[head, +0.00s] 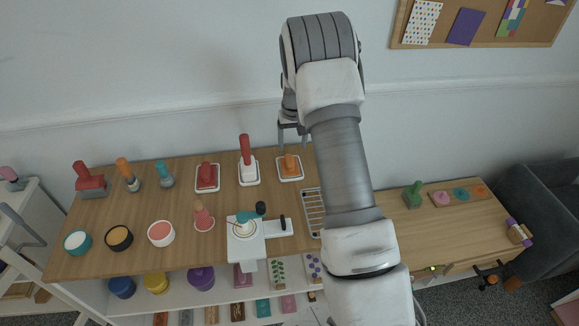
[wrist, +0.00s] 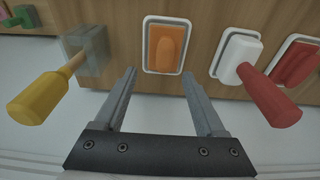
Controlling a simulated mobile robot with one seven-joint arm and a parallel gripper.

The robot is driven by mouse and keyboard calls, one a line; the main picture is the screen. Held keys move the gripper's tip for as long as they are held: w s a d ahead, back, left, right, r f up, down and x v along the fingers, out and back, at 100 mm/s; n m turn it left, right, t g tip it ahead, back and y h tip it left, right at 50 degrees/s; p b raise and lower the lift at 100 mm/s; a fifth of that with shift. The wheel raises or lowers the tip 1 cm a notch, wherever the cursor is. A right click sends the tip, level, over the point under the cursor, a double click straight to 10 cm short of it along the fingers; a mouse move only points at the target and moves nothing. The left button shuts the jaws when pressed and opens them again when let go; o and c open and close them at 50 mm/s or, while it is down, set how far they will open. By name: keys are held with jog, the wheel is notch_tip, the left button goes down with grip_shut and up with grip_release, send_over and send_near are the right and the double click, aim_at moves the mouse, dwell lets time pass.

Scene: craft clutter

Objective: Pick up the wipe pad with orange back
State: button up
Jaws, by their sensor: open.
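The wipe pad with the orange back (head: 289,168) lies on a small white dark-rimmed tray (head: 297,178) near the table's back edge. In the wrist view the orange pad (wrist: 166,47) shows whole, just beyond my fingertips and roughly centred between them. My gripper (head: 291,126) is open and empty. Its two fingers (wrist: 158,72) point toward the pad and do not touch it. In the head view my arm passes just right of the pad and hides part of the table.
A white block with a red handle (wrist: 272,97) stands beside the pad, with a red-backed piece (wrist: 296,64) beyond it. A yellow-handled tool with a clear block (wrist: 45,93) is on the other side. The wall (head: 220,105) is close behind the table (head: 130,215).

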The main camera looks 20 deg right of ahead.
aim_at(290, 159)
jog(key=shift+w+f, duration=0.2)
jog(key=shift+f, duration=1)
jog(key=f, duration=0.5)
jog(key=shift+w+a+f, duration=0.1)
jog(key=shift+w+a, duration=0.1)
jog(key=shift+a, duration=0.15)
grip_shut()
